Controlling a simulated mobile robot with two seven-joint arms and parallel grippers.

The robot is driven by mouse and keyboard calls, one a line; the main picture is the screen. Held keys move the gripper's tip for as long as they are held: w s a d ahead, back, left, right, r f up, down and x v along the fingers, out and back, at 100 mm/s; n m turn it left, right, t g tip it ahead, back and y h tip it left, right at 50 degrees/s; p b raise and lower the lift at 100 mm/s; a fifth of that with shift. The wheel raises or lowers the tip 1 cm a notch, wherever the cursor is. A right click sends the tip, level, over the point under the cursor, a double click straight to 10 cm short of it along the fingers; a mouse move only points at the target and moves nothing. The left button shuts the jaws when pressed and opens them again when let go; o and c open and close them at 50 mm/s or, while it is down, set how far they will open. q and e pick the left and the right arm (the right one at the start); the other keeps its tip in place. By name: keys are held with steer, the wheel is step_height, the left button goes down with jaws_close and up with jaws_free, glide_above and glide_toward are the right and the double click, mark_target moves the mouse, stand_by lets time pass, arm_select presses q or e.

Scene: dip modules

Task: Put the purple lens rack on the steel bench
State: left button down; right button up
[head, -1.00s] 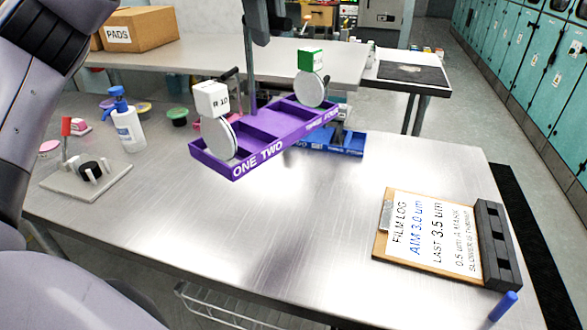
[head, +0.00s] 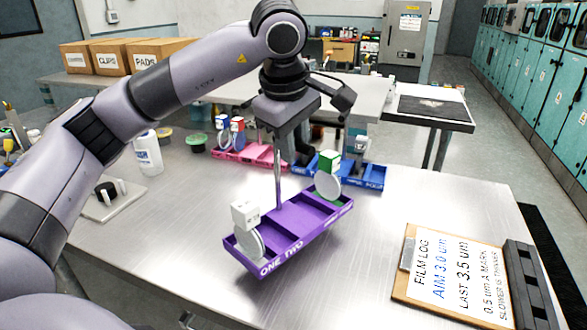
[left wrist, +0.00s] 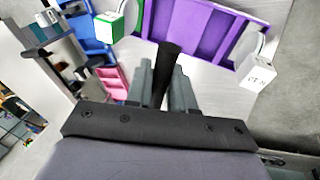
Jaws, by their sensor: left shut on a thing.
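The purple lens rack (head: 300,229) is a long tray marked ONE TWO on its front side. It holds a round lens with a white block on top (head: 246,230) at the near-left end and one with a green-and-white block (head: 328,176) at the far-right end. A thin post rises from its middle. My left gripper (head: 279,135) is above the rack, shut on this post; the left wrist view shows the fingers (left wrist: 165,75) around its dark top. The rack is over the steel bench (head: 190,260); I cannot tell whether it touches. My right gripper is out of view.
A pink rack (head: 250,155) and a blue rack (head: 368,178) stand behind the purple one. A clipboard (head: 455,275) lies at the right. A white bottle (head: 149,155) and a small fixture (head: 105,200) are at the left. The bench front is clear.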

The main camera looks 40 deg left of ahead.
arm_select(q)
steer(key=shift+f, duration=2.45)
steer(key=c, duration=1)
jaws_free()
steer(key=shift+o, duration=0.2)
steer(key=shift+r, duration=0.1)
steer(key=v, duration=1.2)
steer(key=shift+s, duration=0.1)
